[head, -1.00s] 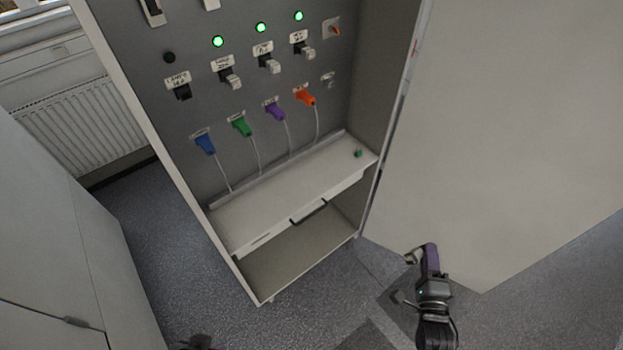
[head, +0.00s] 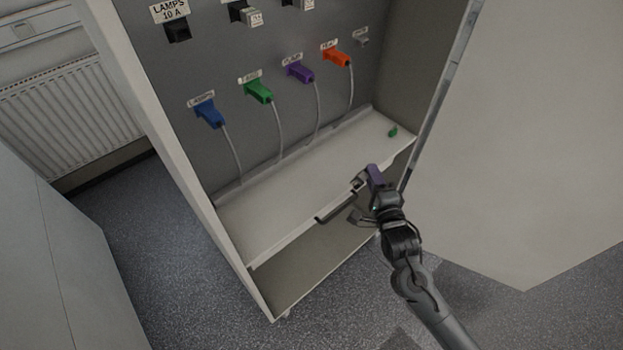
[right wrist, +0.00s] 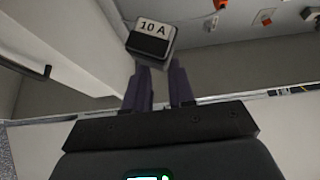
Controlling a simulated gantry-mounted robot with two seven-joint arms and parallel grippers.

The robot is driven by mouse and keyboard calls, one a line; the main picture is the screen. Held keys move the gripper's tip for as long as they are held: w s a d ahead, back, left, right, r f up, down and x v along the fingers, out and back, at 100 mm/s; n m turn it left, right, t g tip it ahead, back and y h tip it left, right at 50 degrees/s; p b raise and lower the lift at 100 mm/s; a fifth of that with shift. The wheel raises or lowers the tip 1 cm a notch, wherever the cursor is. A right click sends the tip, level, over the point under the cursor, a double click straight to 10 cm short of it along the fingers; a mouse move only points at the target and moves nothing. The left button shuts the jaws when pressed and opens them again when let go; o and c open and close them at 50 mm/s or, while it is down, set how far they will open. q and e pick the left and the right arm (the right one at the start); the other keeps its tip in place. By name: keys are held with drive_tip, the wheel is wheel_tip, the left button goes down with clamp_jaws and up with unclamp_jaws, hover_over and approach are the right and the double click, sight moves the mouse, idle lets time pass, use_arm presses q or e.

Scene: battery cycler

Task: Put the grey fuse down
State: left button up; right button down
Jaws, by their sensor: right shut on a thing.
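The grey fuse (right wrist: 148,44), with a white "10 A" label, is held at the fingertips of my right gripper (right wrist: 158,82) in the right wrist view. The purple fingers are shut on it. In the head view my right gripper (head: 366,178) is at the front edge of the white shelf (head: 290,195), near its right part. The fuse (head: 357,185) shows small there, and I cannot tell its exact height above the shelf. My left gripper is not in view.
A small green item (head: 393,131) lies at the shelf's right end. A dark handle (head: 336,208) sits on the shelf front. Blue (head: 209,114), green, purple and orange plugs with cables line the panel. The open door (head: 540,150) stands right. The shelf's middle is clear.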

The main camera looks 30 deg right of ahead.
drive_tip(key=b, duration=0.2)
hover_over(327, 198)
wheel_tip(327, 198, down, 8)
drive_tip(key=shift+r, duration=0.1)
drive_tip(key=shift+f+b, duration=0.45)
drive_tip(key=shift+f, duration=1.6)
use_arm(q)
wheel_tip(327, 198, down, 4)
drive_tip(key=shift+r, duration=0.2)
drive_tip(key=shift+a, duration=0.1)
use_arm(e)
drive_tip(key=shift+f, duration=0.1)
